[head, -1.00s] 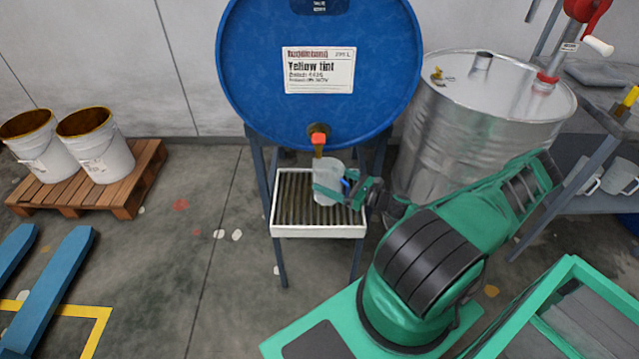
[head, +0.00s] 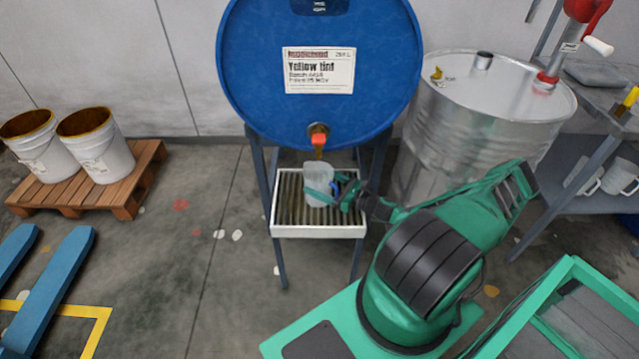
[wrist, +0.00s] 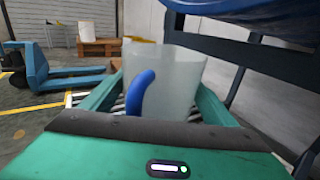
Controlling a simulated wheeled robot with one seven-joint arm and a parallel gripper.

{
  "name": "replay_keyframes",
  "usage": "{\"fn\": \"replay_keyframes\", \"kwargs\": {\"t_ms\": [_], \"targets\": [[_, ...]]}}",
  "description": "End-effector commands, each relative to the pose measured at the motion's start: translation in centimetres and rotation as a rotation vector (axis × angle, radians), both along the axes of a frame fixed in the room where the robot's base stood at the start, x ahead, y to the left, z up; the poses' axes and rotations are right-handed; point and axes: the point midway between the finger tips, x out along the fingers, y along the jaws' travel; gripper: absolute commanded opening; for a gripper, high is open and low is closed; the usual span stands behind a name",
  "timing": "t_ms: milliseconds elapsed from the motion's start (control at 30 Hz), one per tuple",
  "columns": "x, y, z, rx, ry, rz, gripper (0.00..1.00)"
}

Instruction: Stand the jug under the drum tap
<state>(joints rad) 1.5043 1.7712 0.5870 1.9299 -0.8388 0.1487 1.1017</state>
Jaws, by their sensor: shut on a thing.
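The translucent jug (head: 318,185) is upright over the slatted drip tray (head: 318,232), below the orange-red drum tap (head: 318,140) of the blue drum (head: 320,50). I cannot tell for sure whether its base touches the slats. My gripper (head: 325,191) reaches in from the right and is shut on the jug, with green fingers along its sides. In the wrist view the jug (wrist: 172,85) stands between the two green fingers, its blue handle (wrist: 140,92) towards my palm. The jug's base is hidden there.
The drum's dark stand legs (head: 262,185) flank the tray. A steel drum (head: 480,110) stands close on the right, beside a bench with more jugs (head: 620,176). White buckets (head: 95,145) sit on a wooden pallet (head: 130,205) at left.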

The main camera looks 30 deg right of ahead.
Motion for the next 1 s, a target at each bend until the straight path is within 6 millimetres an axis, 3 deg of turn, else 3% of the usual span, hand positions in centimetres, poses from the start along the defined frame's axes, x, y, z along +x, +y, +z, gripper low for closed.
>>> {"fn": "replay_keyframes", "kwargs": {"t_ms": [33, 67, 133, 567, 1000], "targets": [[0.0, 0.0, -0.2, 0.000, 0.000, 0.000, 0.58], [0.0, 0.0, -0.2, 0.000, 0.000, 0.000, 0.85], [0.0, 0.0, -0.1, 0.000, 0.000, 0.000, 0.99], [-0.8, -0.4, 0.1, 0.000, 0.001, -0.001, 0.99], [-8.1, -4.0, 0.1, -0.002, 0.001, -0.002, 0.99]]}}
